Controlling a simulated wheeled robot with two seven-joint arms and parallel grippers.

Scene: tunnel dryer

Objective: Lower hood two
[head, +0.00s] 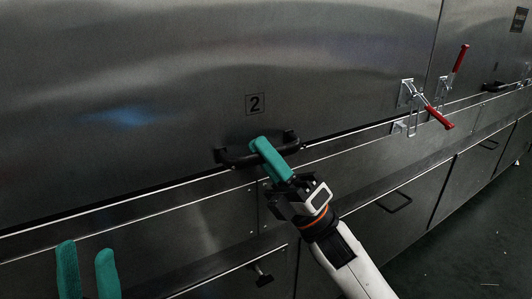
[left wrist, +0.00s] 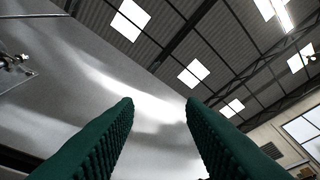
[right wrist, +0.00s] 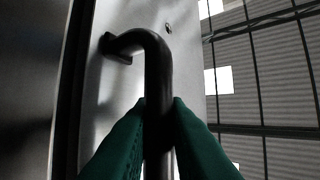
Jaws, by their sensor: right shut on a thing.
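Hood two (head: 180,90) is the large grey metal panel marked with a "2" label (head: 255,104). Its lower edge lies close above the lower body, with a thin dark gap along it. A black bar handle (head: 236,157) sits below the label, and it fills the middle of the right wrist view (right wrist: 158,85). My right gripper (head: 258,146) is shut on this handle, with a green finger on each side of the bar in the right wrist view. My left gripper (head: 86,270) is open and empty at the lower left, apart from the hood; its spread fingers also show in the left wrist view (left wrist: 160,110).
Toggle clamps with red handles (head: 438,117) (head: 460,58) are mounted right of the handle. A dark knob (head: 263,277) and a black pull handle (head: 396,202) are on the lower panels. Green floor (head: 470,245) is clear at lower right.

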